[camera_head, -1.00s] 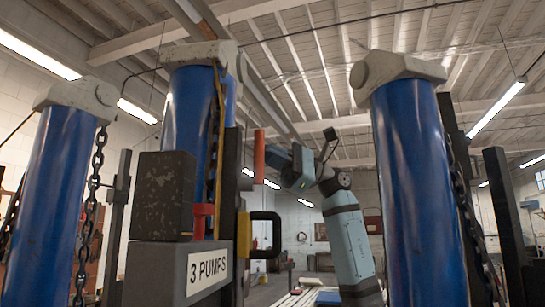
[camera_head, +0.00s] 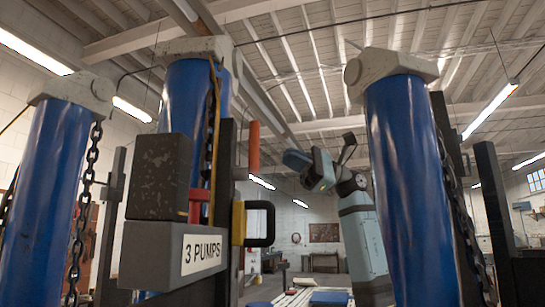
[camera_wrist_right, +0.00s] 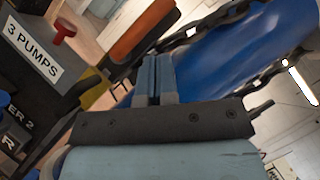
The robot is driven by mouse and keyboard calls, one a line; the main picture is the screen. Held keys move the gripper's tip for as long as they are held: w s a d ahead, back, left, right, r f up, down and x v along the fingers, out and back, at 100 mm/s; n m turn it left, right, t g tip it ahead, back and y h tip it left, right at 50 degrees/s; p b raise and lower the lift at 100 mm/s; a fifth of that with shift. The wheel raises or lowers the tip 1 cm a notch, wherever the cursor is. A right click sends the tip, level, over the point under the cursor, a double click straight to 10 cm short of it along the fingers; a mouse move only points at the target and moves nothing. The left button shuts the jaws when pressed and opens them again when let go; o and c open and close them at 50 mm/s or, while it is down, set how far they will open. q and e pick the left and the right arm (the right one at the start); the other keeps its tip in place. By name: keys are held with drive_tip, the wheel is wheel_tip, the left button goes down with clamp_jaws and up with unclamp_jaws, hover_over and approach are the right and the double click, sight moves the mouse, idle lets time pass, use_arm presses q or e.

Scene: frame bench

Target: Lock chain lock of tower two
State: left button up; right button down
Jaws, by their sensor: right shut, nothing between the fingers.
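The middle blue tower (camera_head: 188,95) has a chain (camera_head: 211,125) down its side and a dark upright post (camera_head: 224,170) beside it. I cannot tell which part is the chain lock. My right gripper (camera_head: 297,160) is shut and empty, right of the orange handle and apart from it. In the right wrist view its fingers (camera_wrist_right: 152,80) are together, between the orange handle (camera_wrist_right: 142,28) and a blue tower (camera_wrist_right: 240,50) with chain. My left gripper is out of view.
A grey box (camera_head: 172,255) labelled "3 PUMPS" carries a dark block (camera_head: 158,178) and a red handle (camera_head: 198,205). Blue towers with chains stand at left (camera_head: 45,195) and right (camera_head: 412,190). A partial "ER 2" label (camera_wrist_right: 10,140) shows in the wrist view.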

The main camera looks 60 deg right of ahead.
drive_tip(key=b+v, duration=0.1)
drive_tip(key=v, duration=0.6)
drive_tip(key=shift+d, duration=0.15)
idle(0.3)
